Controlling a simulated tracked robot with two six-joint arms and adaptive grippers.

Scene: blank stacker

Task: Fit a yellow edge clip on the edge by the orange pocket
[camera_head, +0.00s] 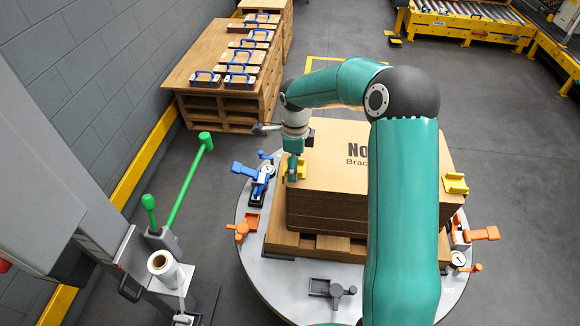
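A stack of brown cardboard blanks (345,200) stands on a pallet on the round grey turntable (258,262). My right gripper (292,176) points down at the stack's left edge, at the end of the teal arm that rises from the bottom right. A yellow edge clip (302,169) shows right behind its fingers; the fingers hide part of the clip, so I cannot tell whether they grip it. A second yellow clip (455,184) sits at the stack's right edge, apart from the gripper. My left gripper is not in view. I cannot make out an orange pocket for certain.
Orange clamp parts stand at the turntable's left (243,228) and right (483,233). A blue clamp with a gauge (258,176) is left of the stack. A grey machine with a green lever (188,185) is at left. Pallets with blue-handled boxes (230,80) stand behind.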

